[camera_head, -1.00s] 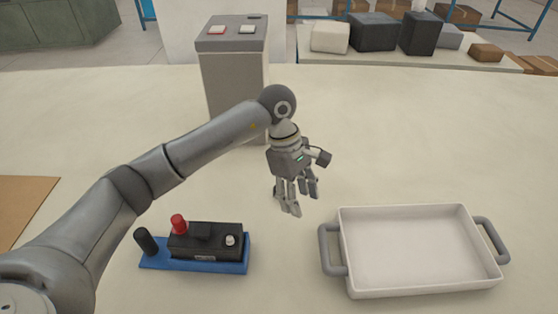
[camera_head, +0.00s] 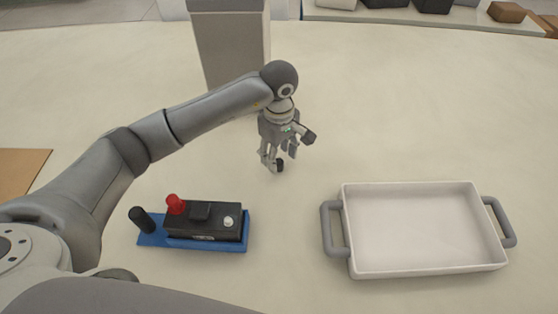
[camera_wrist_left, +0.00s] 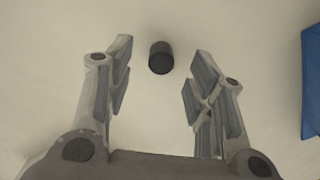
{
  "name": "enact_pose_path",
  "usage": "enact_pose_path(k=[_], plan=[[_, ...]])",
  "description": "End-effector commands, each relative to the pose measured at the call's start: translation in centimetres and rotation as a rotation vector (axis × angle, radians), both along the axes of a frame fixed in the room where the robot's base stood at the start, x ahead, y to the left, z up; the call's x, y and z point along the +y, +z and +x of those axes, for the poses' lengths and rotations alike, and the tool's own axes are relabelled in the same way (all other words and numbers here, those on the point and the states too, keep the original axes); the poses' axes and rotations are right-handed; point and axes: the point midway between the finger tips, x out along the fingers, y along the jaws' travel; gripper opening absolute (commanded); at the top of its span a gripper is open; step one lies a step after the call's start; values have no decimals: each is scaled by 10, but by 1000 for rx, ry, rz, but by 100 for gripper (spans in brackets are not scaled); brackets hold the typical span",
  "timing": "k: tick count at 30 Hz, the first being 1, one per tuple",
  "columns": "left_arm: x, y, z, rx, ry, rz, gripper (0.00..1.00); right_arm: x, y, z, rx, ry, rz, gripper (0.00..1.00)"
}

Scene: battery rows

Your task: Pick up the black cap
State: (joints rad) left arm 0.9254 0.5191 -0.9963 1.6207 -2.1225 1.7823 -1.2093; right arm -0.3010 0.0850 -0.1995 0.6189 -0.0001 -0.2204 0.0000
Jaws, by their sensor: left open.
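A small black cap (camera_head: 280,165) stands on the table by the fingertips of my left gripper (camera_head: 278,160), partly hidden by them in the head view. In the left wrist view, the black cap (camera_wrist_left: 160,57) is a short dark cylinder between and slightly ahead of the fingertips. A gap shows on both sides of it. My left gripper is open and empty, pointing down. My right gripper is not in view.
A blue base (camera_head: 150,240) carries a black battery box (camera_head: 185,222) with a red cap (camera_head: 174,204) and a black post (camera_head: 142,219). A white tray (camera_head: 425,268) with grey handles lies at the right. A grey box (camera_head: 232,45) stands behind.

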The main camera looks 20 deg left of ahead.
Motion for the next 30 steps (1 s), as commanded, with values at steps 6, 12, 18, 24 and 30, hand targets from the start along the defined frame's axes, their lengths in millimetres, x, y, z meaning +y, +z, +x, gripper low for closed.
enact_pose_path(k=[6,12,18,24,30], plan=[[1,-26,-1,1,2,0,49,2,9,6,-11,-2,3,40],[1,-29,-1,-1,1,0,49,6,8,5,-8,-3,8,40],[1,-29,-1,-1,1,0,34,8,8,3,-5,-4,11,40],[1,-29,-1,-1,1,0,12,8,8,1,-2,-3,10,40],[1,-29,-1,-1,1,0,12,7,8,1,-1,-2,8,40]])
